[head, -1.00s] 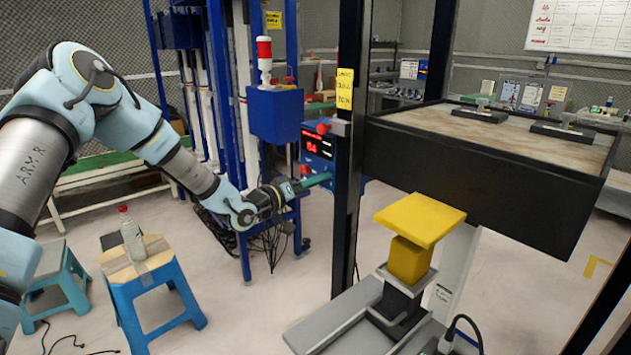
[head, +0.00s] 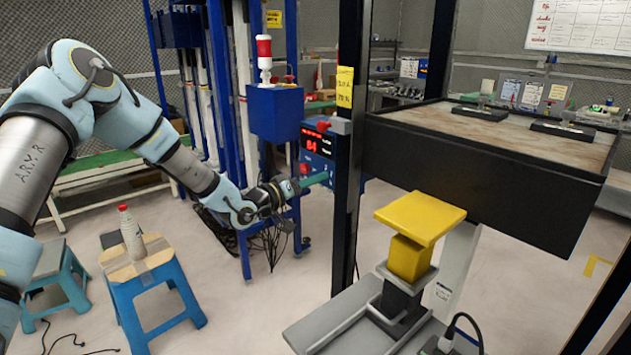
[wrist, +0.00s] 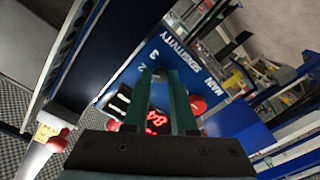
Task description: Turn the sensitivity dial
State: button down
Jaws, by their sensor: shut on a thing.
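The blue control box (head: 318,148) with a red lit display is fixed by the dark post in the head view. In the wrist view, its blue face (wrist: 165,48) carries the lettering "MAIN SENSITIVITY" and the scale numbers 2 and 3. My gripper (head: 322,179) reaches its green fingers to the lower part of this box. In the wrist view, my gripper (wrist: 160,76) has its fingertips closed on the sensitivity dial (wrist: 159,71), which is mostly hidden between them. The red display (wrist: 157,122) shows between the fingers and seems to read 84.
A dark-framed table (head: 480,170) stands right of the post, with a yellow-topped pedestal (head: 420,217) in front. A blue stool (head: 150,285) with a bottle (head: 131,234) stands at lower left. A red-topped signal lamp (head: 264,58) stands on a blue box behind my arm.

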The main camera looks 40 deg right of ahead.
jog(key=shift+f, duration=0.1)
jog(key=m+b, duration=1.2)
jog(key=b, duration=0.6)
jog(key=c, duration=0.7)
grip_release()
jog(key=shift+c, duration=0.2)
jog(key=a+b, duration=0.1)
jog(key=a, duration=0.9)
jog(key=shift+w+a+f, duration=0.15)
jog(key=shift+w+a, duration=0.1)
jog(key=shift+a, duration=0.15)
